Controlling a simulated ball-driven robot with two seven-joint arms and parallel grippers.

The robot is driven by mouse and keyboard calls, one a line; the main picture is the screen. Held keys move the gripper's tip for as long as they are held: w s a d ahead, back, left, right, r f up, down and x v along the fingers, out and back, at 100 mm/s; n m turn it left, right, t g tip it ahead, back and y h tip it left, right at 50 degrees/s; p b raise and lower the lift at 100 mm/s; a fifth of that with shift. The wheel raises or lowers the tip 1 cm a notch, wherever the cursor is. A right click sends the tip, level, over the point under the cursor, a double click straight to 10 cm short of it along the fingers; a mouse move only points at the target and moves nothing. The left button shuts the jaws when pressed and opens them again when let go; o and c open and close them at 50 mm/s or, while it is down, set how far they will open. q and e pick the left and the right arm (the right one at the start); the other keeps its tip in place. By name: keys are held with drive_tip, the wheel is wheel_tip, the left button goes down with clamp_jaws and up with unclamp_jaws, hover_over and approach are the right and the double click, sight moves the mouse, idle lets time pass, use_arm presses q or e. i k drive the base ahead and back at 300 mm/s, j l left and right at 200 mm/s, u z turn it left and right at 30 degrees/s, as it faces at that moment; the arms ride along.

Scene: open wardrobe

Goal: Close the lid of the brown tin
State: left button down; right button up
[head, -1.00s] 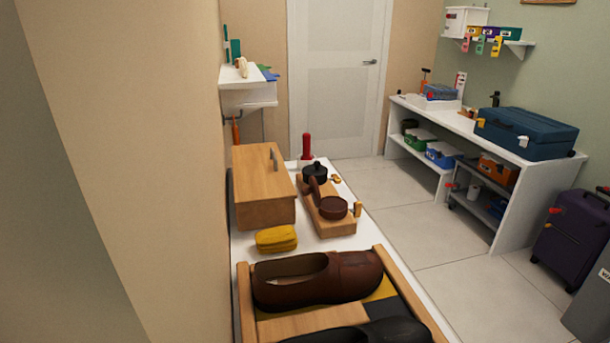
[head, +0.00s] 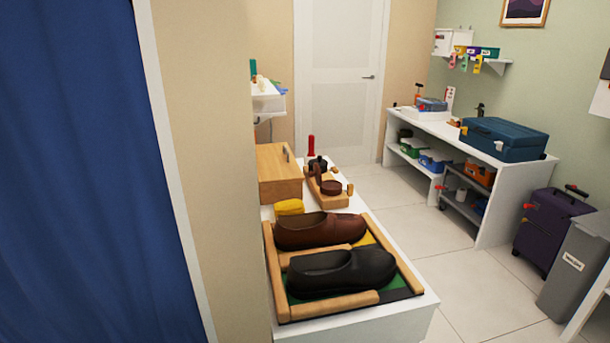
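The brown tin (head: 331,188) is small and round. It sits on a wooden stand (head: 329,201) on the white bench along the left wall. A round brown lid (head: 315,172) appears to stand raised behind it, so the tin looks open; the hinge is too small to make out. A dark round pot or tin (head: 318,162) is just behind. Neither of my grippers is in view.
A wooden tray (head: 375,296) with a brown shoe (head: 318,230) and a black shoe (head: 340,272) fills the near bench. A yellow sponge (head: 289,207) and wooden box (head: 280,174) are behind. A blue curtain (head: 85,170) is at left. Floor (head: 420,225) right of the bench is clear.

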sight(316, 173)
drive_tip(key=k+u, duration=0.1)
drive_tip(key=u, duration=0.3)
drive_tip(key=k+u, duration=0.1)
drive_tip(key=u, duration=0.75)
drive_tip(key=k+j+u, duration=0.1)
drive_tip(key=u, duration=0.35)
drive_tip(key=l, duration=0.9)
drive_tip(key=k+l+u, duration=0.1)
drive_tip(key=l, duration=1.65)
drive_tip(key=k+l+u, duration=0.1)
drive_tip(key=l, duration=0.8)
drive_tip(key=k, duration=0.05)
